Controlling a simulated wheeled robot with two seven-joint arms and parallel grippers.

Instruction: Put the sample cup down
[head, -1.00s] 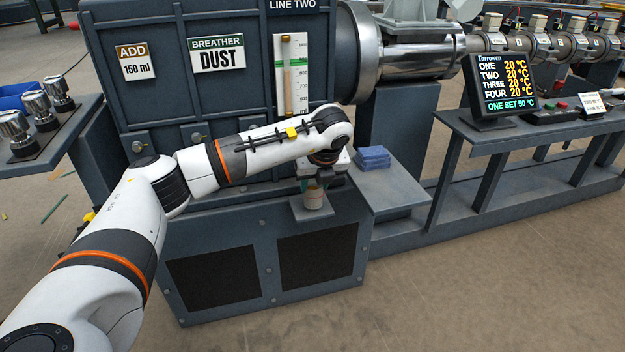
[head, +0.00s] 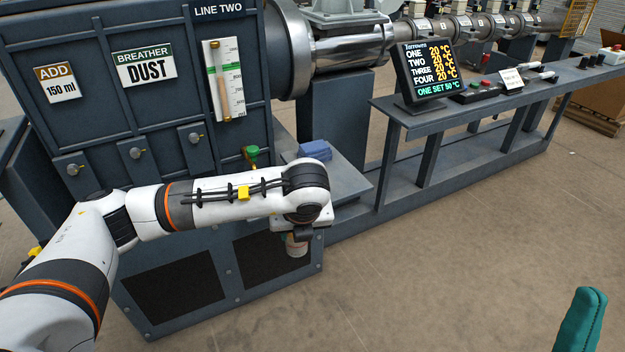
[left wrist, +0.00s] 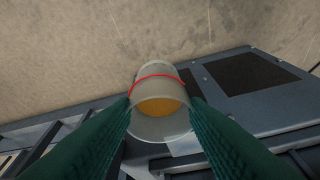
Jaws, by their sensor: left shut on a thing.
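The sample cup (left wrist: 158,84) is a clear, pale cup with a red line around it and amber contents inside. My left gripper (left wrist: 160,122) is shut on it, one green finger on each side. In the head view the cup (head: 297,246) hangs below my left wrist, in front of the machine's lower panel and apart from any surface. My left fingers are mostly hidden there by the wrist. Of my right gripper (head: 581,322), only one green fingertip shows at the lower right, so its opening cannot be told.
A side shelf (head: 345,183) on the machine holds a folded blue cloth (head: 315,150). A green-handled valve (head: 252,155) sits left of it. A bench (head: 430,118) with a temperature display (head: 432,72) stands to the right. The floor (head: 440,250) in front is clear.

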